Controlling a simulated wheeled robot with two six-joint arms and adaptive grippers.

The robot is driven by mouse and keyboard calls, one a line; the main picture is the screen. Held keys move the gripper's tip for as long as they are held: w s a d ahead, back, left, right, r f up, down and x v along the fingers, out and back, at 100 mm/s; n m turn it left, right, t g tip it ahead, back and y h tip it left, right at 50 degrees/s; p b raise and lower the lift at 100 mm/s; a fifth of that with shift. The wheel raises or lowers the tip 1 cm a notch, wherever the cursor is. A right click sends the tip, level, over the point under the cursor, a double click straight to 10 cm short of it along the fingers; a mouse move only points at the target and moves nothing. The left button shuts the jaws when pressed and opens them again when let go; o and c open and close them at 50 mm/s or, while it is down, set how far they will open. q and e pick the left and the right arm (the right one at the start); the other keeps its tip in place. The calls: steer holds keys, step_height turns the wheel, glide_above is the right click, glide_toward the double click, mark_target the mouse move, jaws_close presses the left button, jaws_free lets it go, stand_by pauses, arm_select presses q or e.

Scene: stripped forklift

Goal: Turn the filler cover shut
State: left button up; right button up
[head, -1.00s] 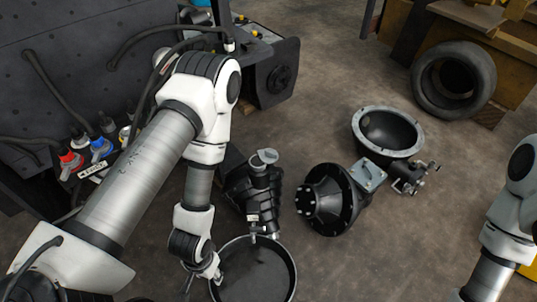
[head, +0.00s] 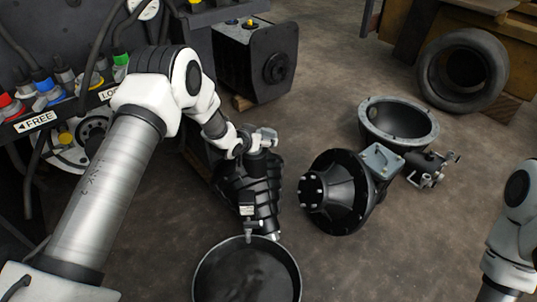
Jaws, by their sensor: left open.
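The filler cover (head: 268,137) is a small grey cap at the top of a black ribbed housing (head: 250,188) in the middle of the head view. It is partly hidden, and I cannot tell how far it is turned. My left gripper (head: 246,145) is open and close beside the cover on its left. The fingers are small here, and I cannot tell whether they touch it. My right arm shows at the right edge, but its gripper is out of the frame.
A round black pan (head: 247,272) lies in front of the housing. A black flanged part (head: 335,190) and an open grey-rimmed bell housing (head: 398,122) are on the floor to the right. A tyre (head: 462,75) lies farther back. Bare floor is free at lower right.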

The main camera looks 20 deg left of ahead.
arm_select(q)
steer(key=t+b, duration=0.2)
steer(key=b, duration=0.9)
glide_toward(267, 131)
steer(key=x, duration=0.3)
steer(key=shift+d+f, duration=0.2)
steer(key=shift+f, duration=0.15)
steer(key=b+x, duration=0.2)
steer(key=x, duration=0.5)
steer(key=shift+w+a+r+b, duration=0.1)
steer(key=shift+b, duration=0.25)
steer(key=shift+w, duration=0.3)
arm_select(e)
step_height(267, 131, down, 17)
arm_select(q)
steer(key=shift+c, duration=0.3)
jaws_close()
arm_select(e)
steer(key=shift+r, duration=0.1)
